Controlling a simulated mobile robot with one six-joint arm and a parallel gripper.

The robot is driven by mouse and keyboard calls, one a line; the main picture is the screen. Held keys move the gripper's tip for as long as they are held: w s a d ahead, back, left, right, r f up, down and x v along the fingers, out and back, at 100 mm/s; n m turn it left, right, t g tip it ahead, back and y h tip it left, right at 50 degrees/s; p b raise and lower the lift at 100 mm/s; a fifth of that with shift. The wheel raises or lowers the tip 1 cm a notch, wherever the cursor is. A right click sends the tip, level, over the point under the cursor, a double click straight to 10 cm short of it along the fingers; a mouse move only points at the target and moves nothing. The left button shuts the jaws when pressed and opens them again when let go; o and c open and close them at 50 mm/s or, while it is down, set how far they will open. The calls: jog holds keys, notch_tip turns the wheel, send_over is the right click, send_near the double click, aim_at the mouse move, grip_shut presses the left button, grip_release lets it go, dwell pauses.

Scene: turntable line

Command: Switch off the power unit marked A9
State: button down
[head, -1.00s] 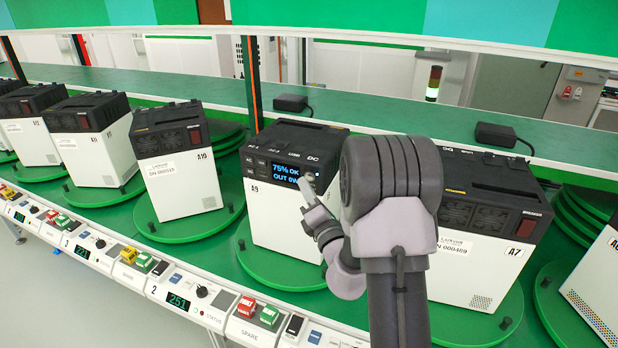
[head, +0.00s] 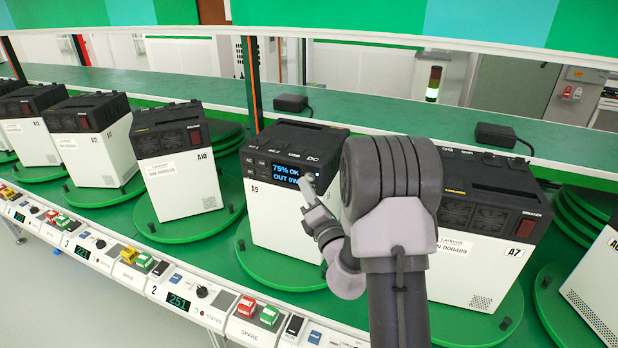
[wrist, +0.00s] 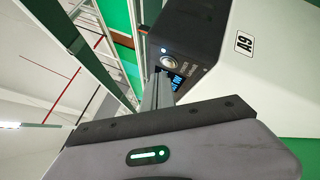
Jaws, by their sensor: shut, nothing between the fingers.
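The power unit marked A9 (head: 285,215) stands on a green turntable, a white box with a dark top and dark control panel. Its display (head: 285,173) is lit in blue and reads 75% OK, OUT 0W. In the wrist view, a round silver button (wrist: 168,62) sits on the dark panel beside a small bluish-white light (wrist: 163,49). The A9 label (wrist: 243,43) shows on the white face there. My gripper (head: 305,188) is shut and empty, its fingertips close to the right end of the display. The fingers also show in the wrist view (wrist: 157,80), just beside the button; I cannot tell whether they touch.
Unit A10 (head: 180,175) stands to the left and unit A7 (head: 470,265) to the right, partly behind my arm. A green shelf (head: 380,122) with black adapters runs behind. A front rail (head: 215,318) carries switches and small displays.

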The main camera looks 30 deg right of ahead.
jog(key=shift+w+d, duration=0.2)
jog(key=shift+d, duration=0.1)
jog(key=shift+w+d+p, duration=0.2)
jog(key=shift+d+p, duration=0.05)
jog(key=shift+p, duration=0.1)
dwell(0.4)
dwell(0.4)
jog(key=shift+s+a, duration=0.45)
jog(key=shift+a, duration=0.15)
jog(key=s+a, duration=0.1)
jog(key=a, duration=0.1)
jog(key=s+a+b, duration=0.1)
jog(key=s+a, duration=0.1)
dwell(0.8)
